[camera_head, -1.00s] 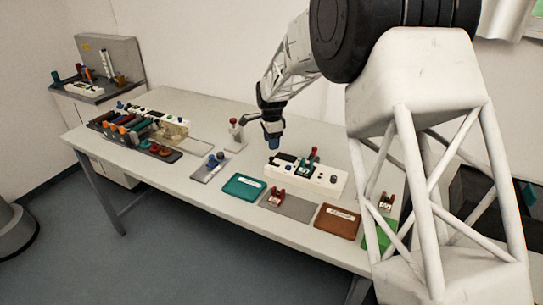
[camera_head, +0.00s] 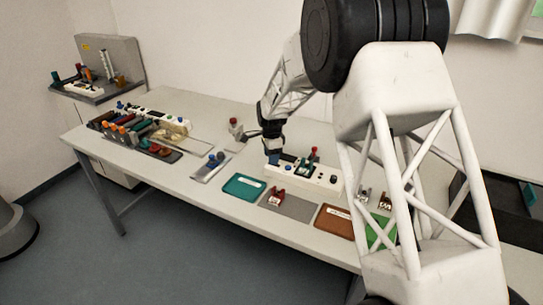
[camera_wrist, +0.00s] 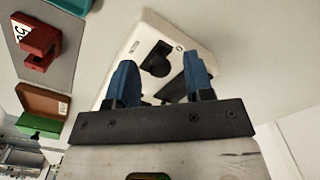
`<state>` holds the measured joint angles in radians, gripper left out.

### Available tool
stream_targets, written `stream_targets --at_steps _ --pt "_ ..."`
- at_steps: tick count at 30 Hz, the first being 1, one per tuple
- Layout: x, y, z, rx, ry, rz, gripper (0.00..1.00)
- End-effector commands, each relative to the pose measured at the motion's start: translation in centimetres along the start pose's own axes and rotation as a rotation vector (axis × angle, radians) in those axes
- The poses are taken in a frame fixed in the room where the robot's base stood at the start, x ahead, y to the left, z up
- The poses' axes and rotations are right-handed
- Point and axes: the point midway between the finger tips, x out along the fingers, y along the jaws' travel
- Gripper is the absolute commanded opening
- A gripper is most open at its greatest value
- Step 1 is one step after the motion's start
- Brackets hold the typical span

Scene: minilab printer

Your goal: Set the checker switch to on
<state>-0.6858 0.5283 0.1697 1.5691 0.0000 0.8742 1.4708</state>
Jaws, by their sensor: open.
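The checker is a white box (camera_head: 318,182) on the table in the head view, with a red-and-green piece (camera_head: 309,163) standing on it. In the wrist view, one end of the white checker (camera_wrist: 147,35) shows, with a black knob-like switch (camera_wrist: 157,60) and a small label beside it. I cannot read the switch's setting. My gripper (camera_head: 273,160) is low over the checker's left end. In the wrist view its two blue fingers (camera_wrist: 160,78) are apart and empty, with the switch showing between them, a little beyond. I cannot tell whether they touch it.
In front of the checker lie a teal tray (camera_head: 243,187), a grey mat (camera_head: 292,207) with a red piece (camera_head: 277,196), a brown tray (camera_head: 334,222) and a green tray (camera_head: 377,232). A crowded rack (camera_head: 150,140) is farther left.

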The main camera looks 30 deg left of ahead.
Motion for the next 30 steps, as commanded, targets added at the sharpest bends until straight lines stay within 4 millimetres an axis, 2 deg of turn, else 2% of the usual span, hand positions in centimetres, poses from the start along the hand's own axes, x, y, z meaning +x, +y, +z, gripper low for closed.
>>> stream_targets --at_steps 1,9,10,17,30 --pt "0.0 0.0 0.0 0.000 0.000 0.000 0.43" --pt "0.0 0.0 0.0 0.000 0.000 0.000 0.02" --pt "0.0 0.0 0.0 0.000 0.000 0.000 0.00" --pt "0.0 0.1 -0.1 0.000 0.000 0.000 0.00" --pt "-0.1 1.9 -1.9 0.001 0.000 0.001 0.00"
